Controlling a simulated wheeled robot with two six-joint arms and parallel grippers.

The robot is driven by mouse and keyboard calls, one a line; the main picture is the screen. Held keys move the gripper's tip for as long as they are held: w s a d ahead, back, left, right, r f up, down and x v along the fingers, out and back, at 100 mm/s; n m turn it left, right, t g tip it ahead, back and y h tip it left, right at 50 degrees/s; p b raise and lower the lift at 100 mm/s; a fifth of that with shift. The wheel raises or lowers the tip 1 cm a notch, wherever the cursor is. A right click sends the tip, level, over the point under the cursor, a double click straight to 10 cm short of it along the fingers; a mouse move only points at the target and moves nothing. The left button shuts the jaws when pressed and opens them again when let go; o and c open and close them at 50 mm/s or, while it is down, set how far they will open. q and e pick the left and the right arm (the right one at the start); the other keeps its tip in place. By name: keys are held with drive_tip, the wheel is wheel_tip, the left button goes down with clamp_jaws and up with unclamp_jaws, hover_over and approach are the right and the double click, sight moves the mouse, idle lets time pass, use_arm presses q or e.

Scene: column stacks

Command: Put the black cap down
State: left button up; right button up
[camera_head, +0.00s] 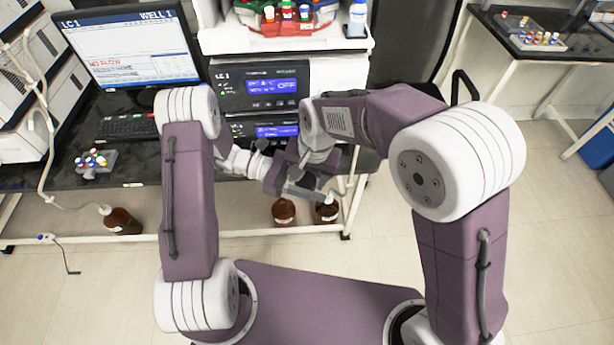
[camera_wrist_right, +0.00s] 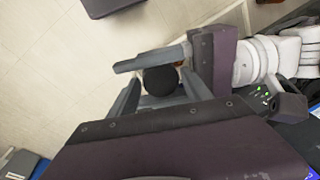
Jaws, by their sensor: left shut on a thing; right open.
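The black cap (camera_wrist_right: 160,81) shows as a dark round shape in the right wrist view. My left gripper (camera_wrist_right: 142,80) comes in from the right there and is shut on it. In the head view my left gripper (camera_head: 302,189) is in front of the bench edge, and I cannot make out the cap there. My right gripper (camera_head: 308,178) is open above it. In the right wrist view the fingers of my right gripper (camera_wrist_right: 161,86) lie on either side of the cap, with a gap; whether they touch it I cannot tell.
Two brown bottles (camera_head: 284,211) (camera_head: 327,209) stand below the grippers, under the bench edge. Another brown bottle (camera_head: 122,221) is at the left. A small rack with coloured caps (camera_head: 95,163) sits on the bench by the keyboard (camera_head: 126,128). Instrument modules (camera_head: 262,86) stand behind.

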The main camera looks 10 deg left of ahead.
drive_tip(key=shift+f, duration=0.2)
drive_tip(key=c, duration=1)
use_arm(q)
drive_tip(key=o, duration=1.4)
drive_tip(key=shift+c, duration=0.2)
drive_tip(key=shift+a, duration=0.1)
